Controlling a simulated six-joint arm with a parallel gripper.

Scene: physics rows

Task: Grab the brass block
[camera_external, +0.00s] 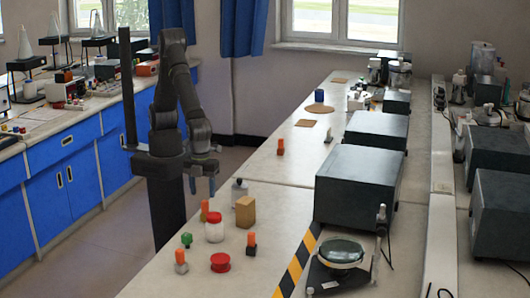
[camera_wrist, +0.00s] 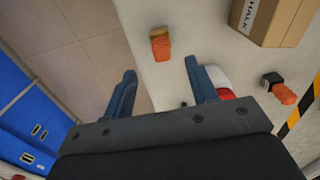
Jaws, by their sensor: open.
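The brass block (camera_wrist: 161,32) has an orange top part and stands on the white bench near its edge in the wrist view. In the external view the block with its orange top (camera_external: 204,211) stands left of a cardboard box, partly behind a jar. My gripper (camera_external: 202,187) hangs above the bench edge, over the block's area. In the wrist view my gripper (camera_wrist: 160,70) is open, nothing is between its fingers, and the block is ahead of the gap between the fingertips.
A red-lidded jar (camera_external: 214,229) stands close to the block; it shows behind the right finger in the wrist view (camera_wrist: 226,94). The cardboard chalk box (camera_external: 245,212) is to the right. Other orange-topped blocks (camera_external: 251,244) (camera_external: 181,262) and a red disc (camera_external: 220,262) stand nearer the camera.

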